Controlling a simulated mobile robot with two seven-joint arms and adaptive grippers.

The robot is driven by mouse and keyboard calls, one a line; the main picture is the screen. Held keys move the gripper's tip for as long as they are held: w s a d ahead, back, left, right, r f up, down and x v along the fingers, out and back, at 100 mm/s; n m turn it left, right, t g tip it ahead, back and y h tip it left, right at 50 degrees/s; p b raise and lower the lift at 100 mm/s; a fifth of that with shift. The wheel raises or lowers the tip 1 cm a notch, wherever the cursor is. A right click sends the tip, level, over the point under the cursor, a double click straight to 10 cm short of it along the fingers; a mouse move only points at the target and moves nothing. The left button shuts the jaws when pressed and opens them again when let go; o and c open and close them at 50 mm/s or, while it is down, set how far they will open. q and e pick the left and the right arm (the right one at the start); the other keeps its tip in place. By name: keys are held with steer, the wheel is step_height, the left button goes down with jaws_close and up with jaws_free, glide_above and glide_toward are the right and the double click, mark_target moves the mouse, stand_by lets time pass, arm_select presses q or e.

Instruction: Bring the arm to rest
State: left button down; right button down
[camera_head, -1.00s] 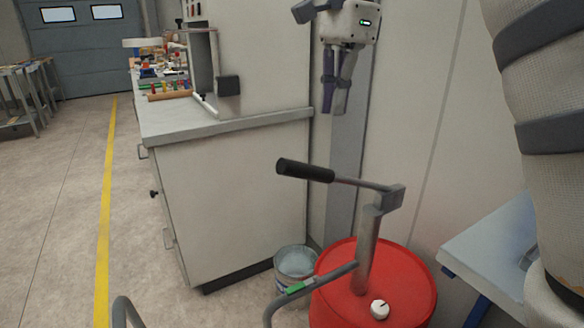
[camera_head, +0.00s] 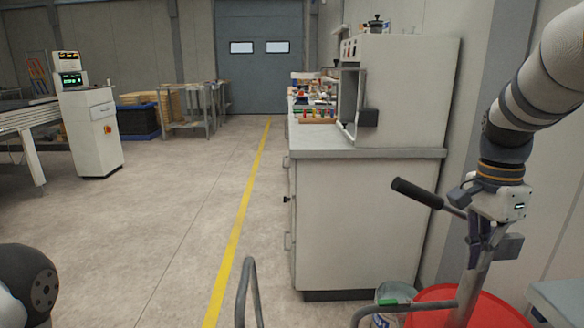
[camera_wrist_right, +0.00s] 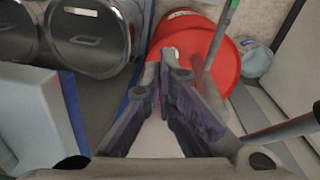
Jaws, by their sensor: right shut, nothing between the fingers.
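My right arm comes in from the upper right in the head view. Its gripper (camera_head: 474,262) points down, shut and empty, and overlaps the hand pump in the picture. Whether it touches the pump I cannot tell. In the right wrist view the two dark fingers (camera_wrist_right: 171,58) meet at the tips in front of a red drum (camera_wrist_right: 205,35), with nothing between them. My left gripper is out of view; only a dark round joint that seems to be mine shows at the lower left of the head view.
The pump's black-gripped crank (camera_head: 417,193) stands beside my right gripper, above the red drum (camera_head: 500,312). A pale cabinet (camera_head: 350,225) is left of it, with a bucket (camera_head: 393,293) between. Metal cylinders (camera_wrist_right: 88,42) show in the wrist view. Open floor (camera_head: 165,215) lies left.

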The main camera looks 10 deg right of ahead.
steer(key=s+a+f+n, duration=0.25)
steer(key=s+f, duration=0.25)
steer(key=f, duration=0.4)
steer(key=s+a+f+n+g+h, duration=0.1)
steer(key=s+f+n, duration=0.35)
steer(key=f, duration=0.45)
steer(key=s+a+f+n, duration=0.2)
steer(key=s+f, duration=0.3)
steer(key=f, duration=0.3)
steer(key=s+a+f+n, duration=0.2)
steer(key=s+a+n, duration=0.2)
steer(key=s, duration=0.5)
steer(key=s+a+f+n+y, duration=0.1)
steer(key=s+a+f+n, duration=0.2)
steer(key=s+a, duration=0.2)
steer(key=s, duration=0.3)
steer(key=shift+s+a+f+n, duration=0.15)
steer(key=shift+s+f+n, duration=0.1)
steer(key=shift+s+n, duration=0.15)
